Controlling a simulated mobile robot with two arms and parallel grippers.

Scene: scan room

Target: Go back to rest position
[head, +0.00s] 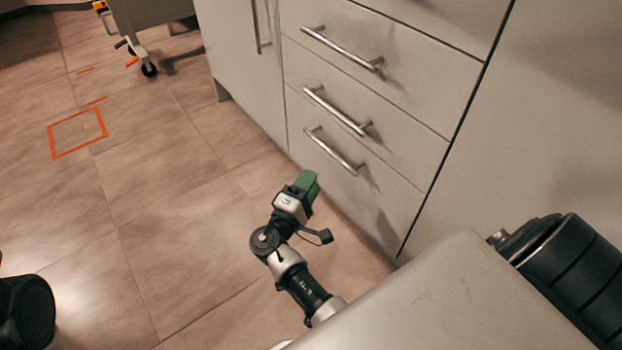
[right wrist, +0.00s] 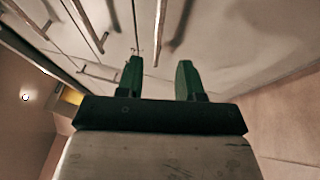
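My right gripper (head: 308,184) has green fingers and is beside the lower drawers of a cabinet in the head view. In the right wrist view its two green fingers (right wrist: 160,80) stand apart with nothing between them. The gripper is a little away from the drawer fronts and holds nothing that I can see. My left gripper is not in the head view. Only a dark rounded part, which looks like my left arm, shows at the lower left edge.
A pale cabinet (head: 410,110) with several drawers and bar handles (head: 340,112) stands close ahead. All the drawers look closed. An orange square marking (head: 104,122) lies on the tiled floor (head: 170,260). A wheeled cart (head: 140,50) stands far left. The floor at left is clear.

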